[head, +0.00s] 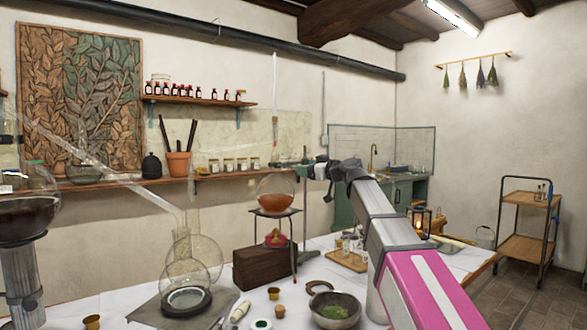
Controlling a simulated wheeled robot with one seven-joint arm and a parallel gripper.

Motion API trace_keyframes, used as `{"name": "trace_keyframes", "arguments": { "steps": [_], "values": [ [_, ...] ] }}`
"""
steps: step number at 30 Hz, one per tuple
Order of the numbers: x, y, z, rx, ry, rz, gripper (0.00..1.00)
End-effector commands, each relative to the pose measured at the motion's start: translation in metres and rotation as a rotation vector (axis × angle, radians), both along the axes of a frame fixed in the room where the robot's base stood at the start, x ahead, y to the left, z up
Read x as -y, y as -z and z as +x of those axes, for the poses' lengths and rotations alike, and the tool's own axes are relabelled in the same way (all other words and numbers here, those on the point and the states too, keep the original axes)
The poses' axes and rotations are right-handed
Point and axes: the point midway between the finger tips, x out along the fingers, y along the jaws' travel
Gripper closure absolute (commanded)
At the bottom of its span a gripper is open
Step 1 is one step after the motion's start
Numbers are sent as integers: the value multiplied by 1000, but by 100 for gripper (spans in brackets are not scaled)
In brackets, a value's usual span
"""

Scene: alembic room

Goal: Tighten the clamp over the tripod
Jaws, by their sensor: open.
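A thin upright stand rod (305,215) rises just right of the flask, with what looks like the clamp (300,170) near flask height. My gripper (319,170) is at about that height, on the right side of the rod. It is open; its fingers are small and dark here, and I cannot tell whether they touch the clamp.
Large clear glassware (187,262) stands on a dark mat to the left, with a long glass tube slanting up left. A bowl of green herbs (335,310), a wooden tray of small jars (346,262) and a lit lantern (420,221) are near my arm. A shelf runs along the wall behind.

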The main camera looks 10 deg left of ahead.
Motion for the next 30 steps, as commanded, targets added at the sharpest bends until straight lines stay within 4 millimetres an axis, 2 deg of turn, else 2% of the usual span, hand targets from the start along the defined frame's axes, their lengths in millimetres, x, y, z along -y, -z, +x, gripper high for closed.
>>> {"name": "trace_keyframes", "arguments": {
  "steps": [1, 6, 12, 25, 27, 30],
  "values": [
    [-11, -1, 7, -1, -2, -1, 36],
    [-37, -1, 20, 0, -2, 0, 36],
    [-56, -1, 29, 0, 0, 0, 36],
    [-63, 0, 32, 0, 0, 0, 36],
    [-63, 0, 32, 0, 0, 0, 59],
    [-63, 0, 32, 0, 0, 0, 86]
  ]
}}
